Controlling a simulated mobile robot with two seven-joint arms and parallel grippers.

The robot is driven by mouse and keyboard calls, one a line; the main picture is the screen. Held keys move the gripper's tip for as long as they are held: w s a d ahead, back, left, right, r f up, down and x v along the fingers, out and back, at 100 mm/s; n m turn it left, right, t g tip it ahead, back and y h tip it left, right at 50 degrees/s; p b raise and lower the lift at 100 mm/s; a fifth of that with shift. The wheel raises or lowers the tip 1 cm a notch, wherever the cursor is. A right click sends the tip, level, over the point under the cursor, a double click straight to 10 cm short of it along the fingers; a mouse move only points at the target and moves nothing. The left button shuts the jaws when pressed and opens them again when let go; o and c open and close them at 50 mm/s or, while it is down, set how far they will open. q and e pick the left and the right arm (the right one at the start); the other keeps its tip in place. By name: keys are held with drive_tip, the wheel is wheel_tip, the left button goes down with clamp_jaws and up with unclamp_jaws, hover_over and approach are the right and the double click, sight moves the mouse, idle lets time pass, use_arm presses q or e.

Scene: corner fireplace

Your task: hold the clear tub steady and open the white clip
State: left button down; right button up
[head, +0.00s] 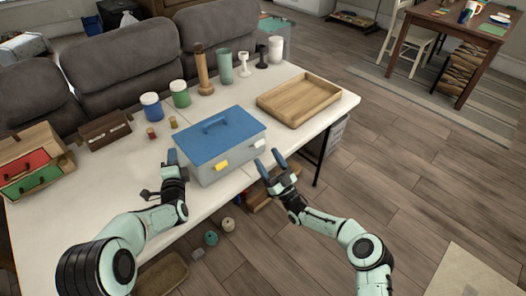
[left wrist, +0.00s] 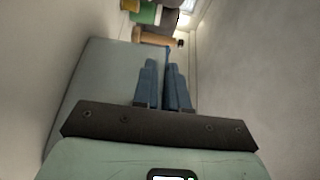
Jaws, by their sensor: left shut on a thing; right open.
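The clear tub (head: 205,170) looks greyish, with a blue lid (head: 215,130) that has a handle. It stands at the table's front edge. Its front bears a yellow clip (head: 221,166) and, to the right, the white clip (head: 259,143), which looks closed. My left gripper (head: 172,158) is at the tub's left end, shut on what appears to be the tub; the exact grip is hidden. In the left wrist view its fingers (left wrist: 165,70) lie close together against the grey tub wall (left wrist: 95,90). My right gripper (head: 270,163) is open and empty, just below and right of the white clip, apart from it.
On the white table (head: 150,176), a wooden tray (head: 300,99) lies right of the tub. Blue (head: 152,107) and green (head: 180,94) jars and several tall vessels stand behind. A wooden box with red and green drawers (head: 33,176) is far left. Floor is open at right.

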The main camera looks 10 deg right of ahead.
drive_tip(key=v, duration=0.7)
drive_tip(key=shift+s+f, duration=0.15)
drive_tip(key=shift+s, duration=0.05)
drive_tip(key=shift+d, duration=0.1)
use_arm(q)
drive_tip(key=c, duration=1.1)
unclamp_jaws()
drive_tip(key=o, duration=0.6)
drive_tip(key=shift+s, duration=0.1)
